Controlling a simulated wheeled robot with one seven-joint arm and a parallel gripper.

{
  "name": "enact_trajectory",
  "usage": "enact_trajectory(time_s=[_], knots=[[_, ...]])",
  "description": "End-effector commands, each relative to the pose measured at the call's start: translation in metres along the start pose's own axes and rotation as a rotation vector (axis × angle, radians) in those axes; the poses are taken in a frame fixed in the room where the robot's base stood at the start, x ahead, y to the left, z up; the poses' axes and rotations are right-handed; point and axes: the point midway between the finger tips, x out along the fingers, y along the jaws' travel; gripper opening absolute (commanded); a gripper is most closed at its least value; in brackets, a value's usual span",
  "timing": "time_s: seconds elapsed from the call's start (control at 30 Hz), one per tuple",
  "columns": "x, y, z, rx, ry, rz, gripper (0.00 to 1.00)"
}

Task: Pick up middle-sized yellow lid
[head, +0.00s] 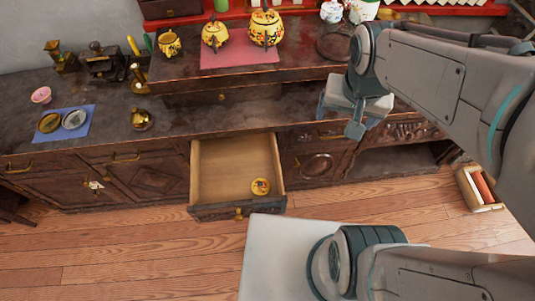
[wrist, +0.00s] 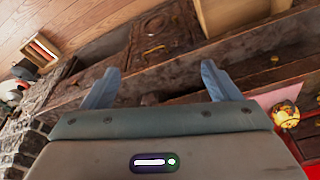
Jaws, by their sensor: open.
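A round yellow lid with a dark and red pattern (head: 260,187) lies in the open wooden drawer (head: 215,165), near its front right corner. Its size class cannot be judged alone. Three yellow patterned pots of rising size stand on the upper shelf: a small one (head: 169,43), a middle one (head: 215,35) and a large one (head: 266,27). My gripper (head: 345,113) is open and empty, in front of the cabinet, right of the drawer and above it. In the wrist view its two fingers are spread (wrist: 160,70) with nothing between them; the lid is not visible there.
The dark cabinet top (head: 185,115) carries a brass pot (head: 141,119) and a blue cloth (head: 88,120) with two round plates. A pink cloth (head: 240,58) lies under the larger pots. A wooden crate (head: 480,188) stands on the floor at right. Floor before the drawer is clear at left.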

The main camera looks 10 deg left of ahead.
Motion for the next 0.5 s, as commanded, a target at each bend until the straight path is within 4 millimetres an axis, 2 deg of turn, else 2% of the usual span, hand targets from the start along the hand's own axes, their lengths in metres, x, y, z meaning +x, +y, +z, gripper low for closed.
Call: enact_trajectory(time_s=[0.03, 0.27, 0.4, 0.5], knots=[[0.044, -0.013, 0.002, 0.021, -0.025, 0.006, 0.82], [0.159, -0.074, 0.004, 0.167, -0.091, 0.027, 0.82], [0.232, -0.115, 0.018, 0.255, -0.134, 0.038, 0.82], [0.277, -0.142, 0.032, 0.313, -0.163, 0.045, 0.82]])
